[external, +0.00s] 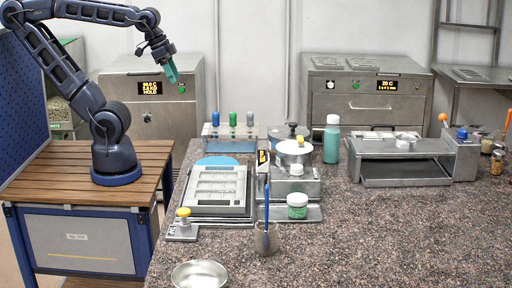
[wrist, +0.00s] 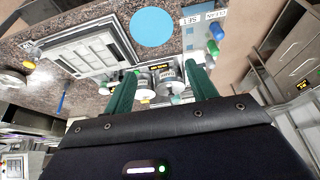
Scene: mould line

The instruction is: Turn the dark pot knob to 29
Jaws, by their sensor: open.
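My gripper (external: 173,74) hangs high at the upper left in the external view, well away from the worktop things. In the wrist view its two green fingers (wrist: 163,82) stand apart with nothing between them. Two round pots stand mid-worktop: a rear metal pot (external: 283,140) with a dark grip on its lid, and a front pot (external: 293,149) with a pale lid. A white knob (external: 296,169) shows at the front pot's base. The rear pot's front is mostly hidden, and I cannot make out its dial or setting. The pots (wrist: 168,73) appear small beyond the fingers in the wrist view.
A mould tray (external: 217,211), a cup with a blue tool (external: 266,240), a green-labelled jar (external: 297,206) and a teal bottle (external: 331,140) surround the pots. A tube rack (external: 230,146) stands behind. A metal bowl (external: 200,274) is in front. The front right worktop is clear.

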